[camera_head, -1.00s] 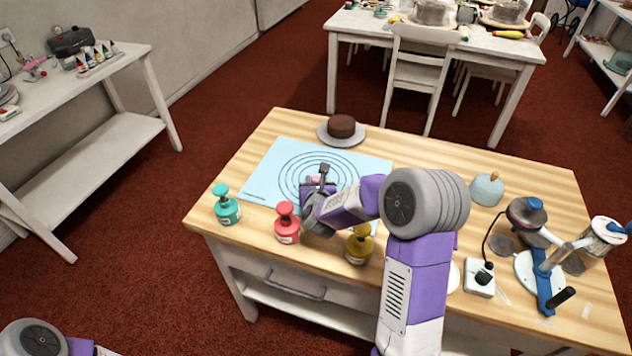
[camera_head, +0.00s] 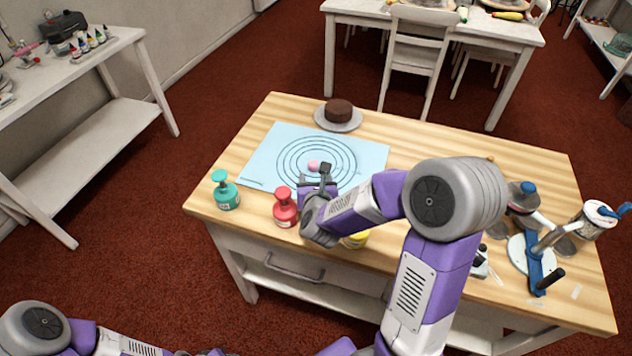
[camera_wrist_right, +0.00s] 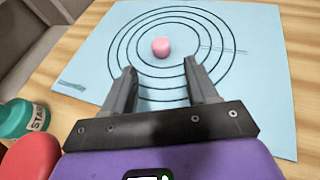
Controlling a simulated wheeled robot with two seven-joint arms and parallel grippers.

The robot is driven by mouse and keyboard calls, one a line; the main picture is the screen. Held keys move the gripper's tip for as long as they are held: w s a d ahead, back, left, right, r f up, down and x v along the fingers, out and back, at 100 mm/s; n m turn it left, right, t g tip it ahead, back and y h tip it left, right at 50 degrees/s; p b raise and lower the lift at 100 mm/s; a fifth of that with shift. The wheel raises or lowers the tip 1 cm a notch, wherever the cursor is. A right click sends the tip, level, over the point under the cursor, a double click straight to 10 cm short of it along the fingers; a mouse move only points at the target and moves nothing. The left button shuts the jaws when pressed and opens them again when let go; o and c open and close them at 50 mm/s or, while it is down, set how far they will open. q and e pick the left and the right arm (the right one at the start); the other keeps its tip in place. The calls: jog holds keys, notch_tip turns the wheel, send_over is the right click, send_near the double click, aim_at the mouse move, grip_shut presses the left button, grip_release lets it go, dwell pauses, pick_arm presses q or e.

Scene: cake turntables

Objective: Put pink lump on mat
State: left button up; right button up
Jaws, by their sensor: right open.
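The pink lump (camera_head: 313,165) rests on the light blue mat (camera_head: 262,168), inside the printed rings. In the right wrist view the lump (camera_wrist_right: 160,47) sits in the middle of the innermost ring on the mat (camera_wrist_right: 262,60). My right gripper (camera_head: 324,172) is open and empty over the near part of the mat. In the wrist view the right gripper's fingertips (camera_wrist_right: 160,68) stand apart, with the lump beyond them and clear of both. My left arm shows at the bottom left edge; its gripper is mostly cut off.
A chocolate cake (camera_head: 339,110) on a plate is behind the mat. A blue-and-white stand (camera_head: 535,262) is at the right.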

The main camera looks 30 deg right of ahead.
jog(key=shift+v, duration=1.5)
